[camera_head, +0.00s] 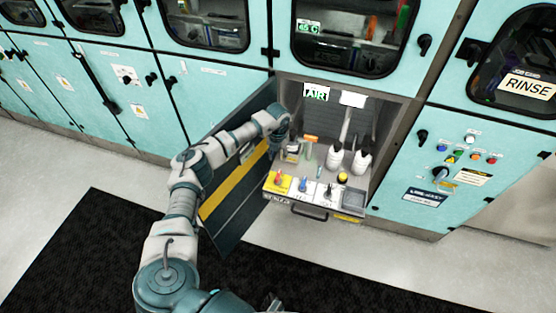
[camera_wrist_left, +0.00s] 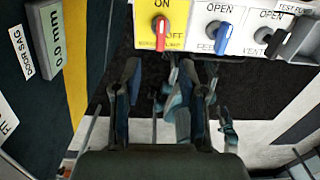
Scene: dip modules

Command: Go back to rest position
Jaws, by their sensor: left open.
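My left arm comes up from the bottom of the head view and reaches to the open bay of the teal cabinet. Its gripper (camera_head: 284,148) is at the bay's left side, beside the open door (camera_head: 235,187); its fingertips are hard to make out there. In the left wrist view the gripper (camera_wrist_left: 165,85) has its fingers apart with nothing held between them. The fingers are near the switch panel (camera_wrist_left: 205,48), which has a red, a blue and a dark knob. My right gripper cannot be made out.
White bottles (camera_head: 334,157) and small items stand inside the bay. The red knob (camera_head: 278,177) and blue knob (camera_head: 303,184) are on its front ledge, above a handle (camera_head: 310,209). A black mat (camera_head: 90,255) covers the floor in front. A RINSE cabinet (camera_head: 527,85) stands right.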

